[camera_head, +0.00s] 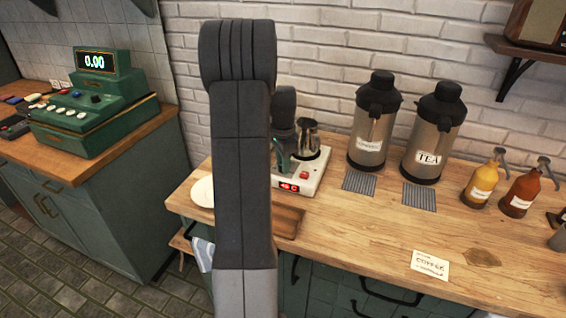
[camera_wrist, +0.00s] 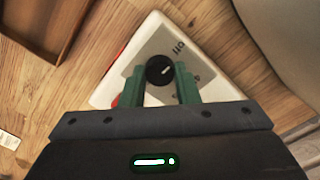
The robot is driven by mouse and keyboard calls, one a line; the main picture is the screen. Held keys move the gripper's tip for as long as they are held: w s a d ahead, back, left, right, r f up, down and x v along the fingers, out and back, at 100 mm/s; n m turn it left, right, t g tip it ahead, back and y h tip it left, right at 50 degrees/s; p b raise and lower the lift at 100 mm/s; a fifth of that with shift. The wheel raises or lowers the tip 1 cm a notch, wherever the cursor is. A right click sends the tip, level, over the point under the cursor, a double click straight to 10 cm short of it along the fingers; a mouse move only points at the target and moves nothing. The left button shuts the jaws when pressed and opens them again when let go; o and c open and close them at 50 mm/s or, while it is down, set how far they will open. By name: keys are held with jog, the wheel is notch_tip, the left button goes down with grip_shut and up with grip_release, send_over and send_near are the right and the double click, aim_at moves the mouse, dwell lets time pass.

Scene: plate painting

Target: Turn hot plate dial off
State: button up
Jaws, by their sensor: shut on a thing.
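The white hot plate (camera_head: 312,178) stands on the wooden counter, partly hidden behind my arm. Its front has a lit red display (camera_head: 289,187) and a red switch (camera_head: 304,175). A metal pitcher (camera_head: 308,140) stands on it. In the wrist view the hot plate (camera_wrist: 205,62) carries a round black dial (camera_wrist: 160,67) with a short white mark. My gripper (camera_wrist: 160,75) has its green fingers on both sides of the dial, shut on it. In the head view my gripper (camera_head: 281,160) is mostly hidden by my arm.
Two steel dispensers (camera_head: 372,125) (camera_head: 434,135) stand right of the hot plate. A white plate (camera_head: 203,192) and a wooden tray (camera_head: 288,222) lie near it. Syrup bottles (camera_head: 483,182) stand farther right.

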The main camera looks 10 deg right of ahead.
jog(key=o, duration=1)
notch_tip(320, 180, up, 14)
jog(key=shift+f+b, duration=0.1)
jog(key=shift+b, duration=0.45)
notch_tip(320, 180, down, 14)
jog(key=shift+r+p, duration=0.1)
jog(key=shift+p, duration=0.45)
